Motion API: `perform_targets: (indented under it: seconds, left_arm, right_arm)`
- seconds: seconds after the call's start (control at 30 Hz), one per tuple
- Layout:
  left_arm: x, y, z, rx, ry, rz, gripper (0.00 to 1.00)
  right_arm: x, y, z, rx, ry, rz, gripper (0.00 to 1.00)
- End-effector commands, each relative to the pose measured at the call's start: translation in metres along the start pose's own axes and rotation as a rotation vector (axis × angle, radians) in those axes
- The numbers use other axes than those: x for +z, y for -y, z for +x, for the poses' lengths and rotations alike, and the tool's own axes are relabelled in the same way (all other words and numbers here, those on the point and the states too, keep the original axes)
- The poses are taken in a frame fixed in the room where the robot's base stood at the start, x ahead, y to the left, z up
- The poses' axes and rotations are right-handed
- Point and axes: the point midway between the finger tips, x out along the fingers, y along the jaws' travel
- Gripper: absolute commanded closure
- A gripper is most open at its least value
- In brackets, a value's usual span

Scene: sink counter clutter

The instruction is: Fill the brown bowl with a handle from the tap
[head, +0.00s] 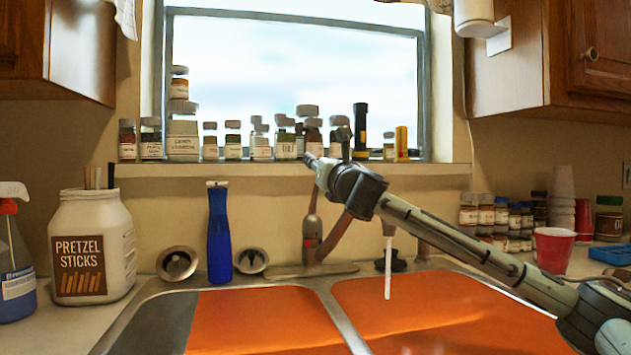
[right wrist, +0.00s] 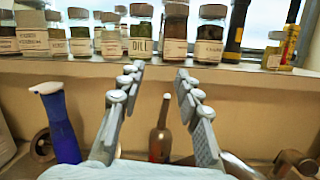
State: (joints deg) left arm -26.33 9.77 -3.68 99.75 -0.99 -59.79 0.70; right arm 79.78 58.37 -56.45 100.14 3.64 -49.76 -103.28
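The metal tap (head: 312,235) stands behind the sink, with its upright handle in the middle. A thin pale stream (head: 388,270) falls from its spout over the right basin. My right arm reaches across from the right, and its gripper (head: 326,160) is up by the window sill, above the tap handle. In the right wrist view the gripper (right wrist: 160,90) is open, with nothing between its fingers. The tap handle (right wrist: 160,135) shows beyond and below them, apart from the fingers. I see no brown bowl with a handle in either view. My left gripper is out of view.
The sink's two basins show flat orange surfaces (head: 255,320). A blue bottle (head: 219,235) stands behind the left basin. A pretzel jar (head: 92,248) and spray bottle (head: 14,260) stand at left. Jars line the sill (head: 250,170). A red cup (head: 553,248) stands at right.

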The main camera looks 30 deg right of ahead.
Motion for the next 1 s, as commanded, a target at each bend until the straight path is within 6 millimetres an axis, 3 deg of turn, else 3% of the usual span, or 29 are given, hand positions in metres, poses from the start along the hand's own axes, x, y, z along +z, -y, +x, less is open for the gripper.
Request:
perform_targets:
  seconds: [0.1, 0.2, 0.37, 0.7, 1.0]
  left_arm:
    - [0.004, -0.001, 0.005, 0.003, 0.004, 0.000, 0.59]
    - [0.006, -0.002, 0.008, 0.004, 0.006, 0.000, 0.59]
    - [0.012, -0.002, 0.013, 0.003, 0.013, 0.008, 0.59]
    - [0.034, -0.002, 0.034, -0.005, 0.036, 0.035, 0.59]
    - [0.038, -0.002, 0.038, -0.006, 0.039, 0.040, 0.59]
  right_arm:
    - [-0.040, 0.013, -0.007, -0.073, -0.147, -0.054, 0.66]
    - [-0.056, 0.017, -0.009, -0.096, -0.204, -0.080, 0.66]
    - [-0.061, 0.020, 0.006, -0.101, -0.215, -0.082, 0.66]
    - [-0.070, 0.026, 0.056, -0.101, -0.212, -0.081, 0.66]
    - [-0.073, 0.027, 0.065, -0.100, -0.211, -0.082, 0.66]
